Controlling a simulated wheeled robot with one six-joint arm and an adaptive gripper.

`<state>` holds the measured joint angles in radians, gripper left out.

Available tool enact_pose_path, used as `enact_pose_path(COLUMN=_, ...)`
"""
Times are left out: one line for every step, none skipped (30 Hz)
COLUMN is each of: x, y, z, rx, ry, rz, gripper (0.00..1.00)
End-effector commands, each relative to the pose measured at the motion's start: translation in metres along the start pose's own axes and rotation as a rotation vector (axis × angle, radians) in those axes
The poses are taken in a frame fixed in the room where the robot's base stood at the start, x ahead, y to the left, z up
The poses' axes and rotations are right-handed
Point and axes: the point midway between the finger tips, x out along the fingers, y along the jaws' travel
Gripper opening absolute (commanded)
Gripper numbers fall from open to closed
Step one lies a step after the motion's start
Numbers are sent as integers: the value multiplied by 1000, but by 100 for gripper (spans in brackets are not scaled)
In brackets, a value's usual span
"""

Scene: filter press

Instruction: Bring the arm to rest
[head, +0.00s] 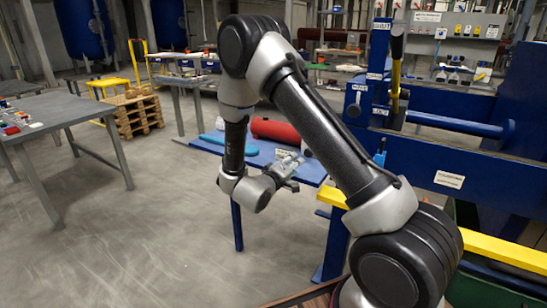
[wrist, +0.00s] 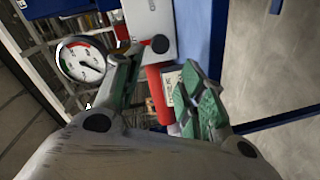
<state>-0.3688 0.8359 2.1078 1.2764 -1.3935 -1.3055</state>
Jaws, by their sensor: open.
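My arm is raised and bent in the head view, with its forearm hanging down at the centre. My gripper (head: 289,174) is in front of the blue table (head: 262,153) and points to the right. In the wrist view my gripper (wrist: 163,88) shows two green-padded fingers standing apart. I see nothing held between them. A red thing (wrist: 157,94) and a white label show in the gap, behind the fingers. How far the gripper is from the table top is hard to tell.
A red cylinder (head: 275,131) and a turquoise thing (head: 213,140) lie on the blue table. The blue press frame (head: 440,155) with a yellow rail (head: 500,252) stands at right. A round gauge (wrist: 82,60) shows in the wrist view. A grey table (head: 70,107) stands at left; floor between is clear.

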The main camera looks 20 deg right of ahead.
Motion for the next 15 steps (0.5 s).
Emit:
enact_pose_path(x=0, y=0, z=0, rx=0, ry=0, rz=0, gripper=40)
enact_pose_path(x=0, y=0, z=0, rx=0, ry=0, rz=0, gripper=40)
enact_pose_path(x=0, y=0, z=0, rx=2, ry=0, rz=-2, gripper=40)
enact_pose_path(x=1, y=1, z=-1, rx=7, ry=2, rz=-6, gripper=40)
enact_pose_path(x=1, y=1, z=-3, rx=17, ry=4, rz=-15, gripper=40)
enact_pose_path(x=3, y=3, z=-7, rx=39, ry=10, rz=-36, gripper=40)
enact_pose_path(x=4, y=4, z=-12, rx=64, ry=16, rz=-59, gripper=40)
enact_pose_path(x=6, y=6, z=-17, rx=94, ry=23, rz=-90, gripper=40)
enact_pose_path(x=8, y=10, z=-27, rx=145, ry=36, rz=-140, gripper=40)
enact_pose_path(x=9, y=14, z=-35, rx=189, ry=47, rz=-186, gripper=40)
enact_pose_path(x=9, y=18, z=-44, rx=235, ry=60, rz=-238, gripper=40)
enact_pose_path(x=8, y=25, z=-57, rx=298, ry=77, rz=-313, gripper=40)
enact_pose_path(x=6, y=32, z=-67, rx=345, ry=90, rz=-372, gripper=40)
enact_pose_path(x=3, y=38, z=-76, rx=387, ry=102, rz=-433, gripper=40)
enact_pose_path(x=-3, y=48, z=-86, rx=438, ry=116, rz=-512, gripper=40)
